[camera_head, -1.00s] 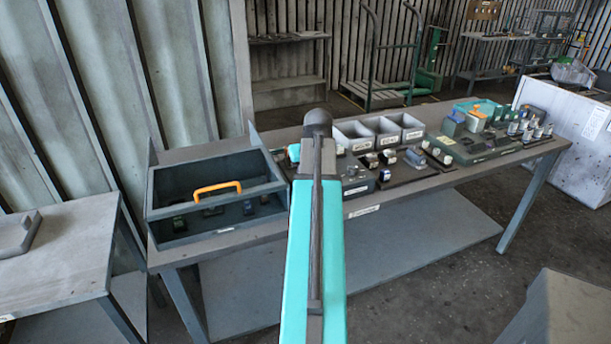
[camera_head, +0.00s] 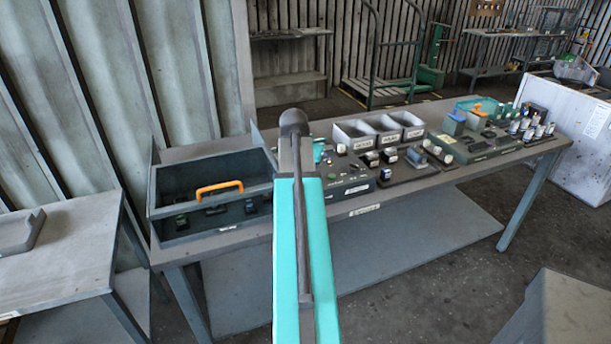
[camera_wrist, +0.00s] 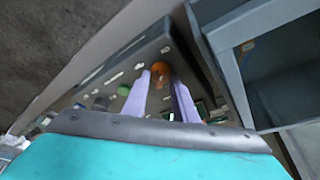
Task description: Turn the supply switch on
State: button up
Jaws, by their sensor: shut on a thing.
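In the wrist view a dark control panel (camera_wrist: 112,72) with white labels lies below my gripper (camera_wrist: 163,78). An orange round knob (camera_wrist: 160,68), seemingly the supply switch, sits between the tips of the two pale purple fingers. My gripper is shut on this knob. Its on or off position cannot be read. A green round button (camera_wrist: 124,90) is beside the left finger. In the head view the panel (camera_head: 352,188) stands on the bench, partly hidden by my arm. My arm also hides the fingers and knob there.
Grey bins (camera_head: 356,134) stand behind the panel. Small parts and more devices (camera_head: 485,142) fill the bench's right side.

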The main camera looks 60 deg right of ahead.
jog(key=shift+w+a+f, duration=0.1)
jog(key=shift+a, duration=0.05)
dwell(0.4)
jog(key=o, duration=1)
jog(key=shift+r, duration=0.25)
jog(key=shift+b+v, duration=1.2)
jog(key=shift+v, duration=5.5)
